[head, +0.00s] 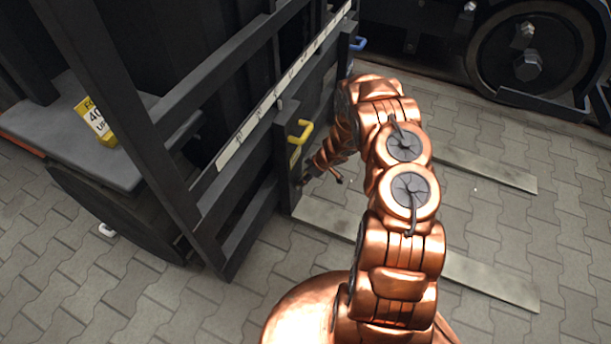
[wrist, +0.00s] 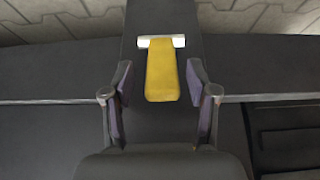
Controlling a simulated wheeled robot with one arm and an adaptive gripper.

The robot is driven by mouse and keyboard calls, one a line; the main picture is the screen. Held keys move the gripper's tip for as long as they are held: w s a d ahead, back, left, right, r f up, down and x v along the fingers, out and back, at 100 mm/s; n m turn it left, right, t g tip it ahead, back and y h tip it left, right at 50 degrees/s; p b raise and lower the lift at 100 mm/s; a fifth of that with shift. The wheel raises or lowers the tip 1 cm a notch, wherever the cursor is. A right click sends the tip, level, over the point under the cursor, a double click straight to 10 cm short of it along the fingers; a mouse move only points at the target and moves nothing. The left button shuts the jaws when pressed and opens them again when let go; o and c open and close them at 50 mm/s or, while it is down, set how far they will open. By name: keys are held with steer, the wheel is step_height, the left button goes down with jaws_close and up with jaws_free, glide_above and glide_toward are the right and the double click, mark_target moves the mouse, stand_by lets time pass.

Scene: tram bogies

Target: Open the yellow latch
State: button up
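The yellow latch (head: 300,133) is a bent handle on an upright post of the dark metal frame in the head view. In the wrist view the yellow latch (wrist: 162,75) is a flat bar with a pale strip at its far end. It lies between the two purple-padded fingers of my gripper (wrist: 160,85), with a gap on both sides. My gripper is open and holds nothing. In the head view my gripper (head: 308,176) is small and partly hidden by my arm, near the post just below the latch.
A blue handle (head: 358,44) sits farther along the same frame. A large dark wheel (head: 530,55) is at the back right. Pale planks (head: 490,280) lie on the paved floor, which is otherwise mostly clear.

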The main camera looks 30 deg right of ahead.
steer(key=v, duration=1.2)
stand_by(0.4)
